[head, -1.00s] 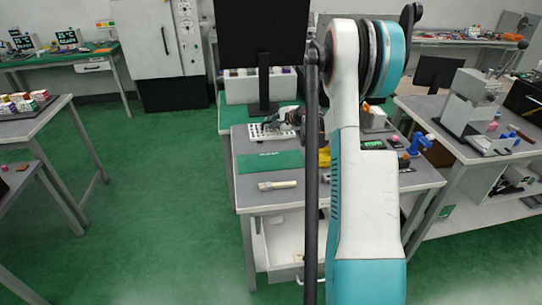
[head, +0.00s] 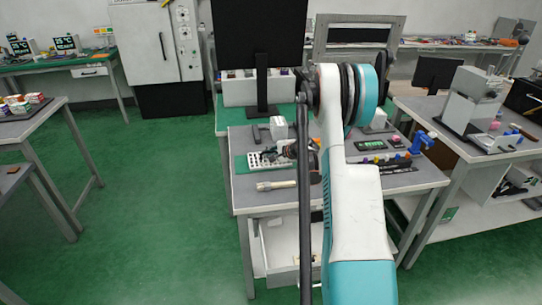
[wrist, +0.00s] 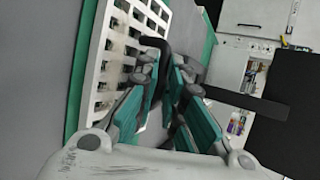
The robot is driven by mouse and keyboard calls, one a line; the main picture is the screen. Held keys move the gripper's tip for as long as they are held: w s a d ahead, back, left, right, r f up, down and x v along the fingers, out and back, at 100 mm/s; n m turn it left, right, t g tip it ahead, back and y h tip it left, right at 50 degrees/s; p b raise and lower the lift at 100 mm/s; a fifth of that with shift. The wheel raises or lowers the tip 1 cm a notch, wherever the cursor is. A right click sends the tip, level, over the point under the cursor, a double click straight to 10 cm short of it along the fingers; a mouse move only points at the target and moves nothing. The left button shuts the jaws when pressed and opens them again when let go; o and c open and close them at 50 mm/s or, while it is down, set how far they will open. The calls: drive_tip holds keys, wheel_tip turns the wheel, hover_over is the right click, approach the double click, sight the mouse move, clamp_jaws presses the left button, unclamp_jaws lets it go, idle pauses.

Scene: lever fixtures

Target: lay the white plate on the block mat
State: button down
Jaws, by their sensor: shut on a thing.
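The white plate (head: 262,161), a flat grid with rows of holes, is over the green block mat (head: 240,164) in the head view. My gripper (head: 284,152) is at its right part, partly hidden by my arm. In the wrist view the plate (wrist: 118,48) lies left of my teal-padded fingers (wrist: 165,68), which are closed at its edge around a dark part.
A pale cylindrical tool (head: 277,185) lies at the table's front edge, just before the plate. A grey-white device (head: 270,130) and a black monitor (head: 262,40) stand behind.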

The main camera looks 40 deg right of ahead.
drive_tip(key=shift+r, duration=0.1)
drive_tip(key=c, duration=1.7)
unclamp_jaws()
drive_tip(key=shift+s+r, duration=0.2)
drive_tip(key=shift+s, duration=0.15)
drive_tip(key=p+v, duration=0.3)
drive_tip(key=v, duration=0.8)
drive_tip(key=shift+s+a+p, duration=0.1)
drive_tip(key=shift+p, duration=0.3)
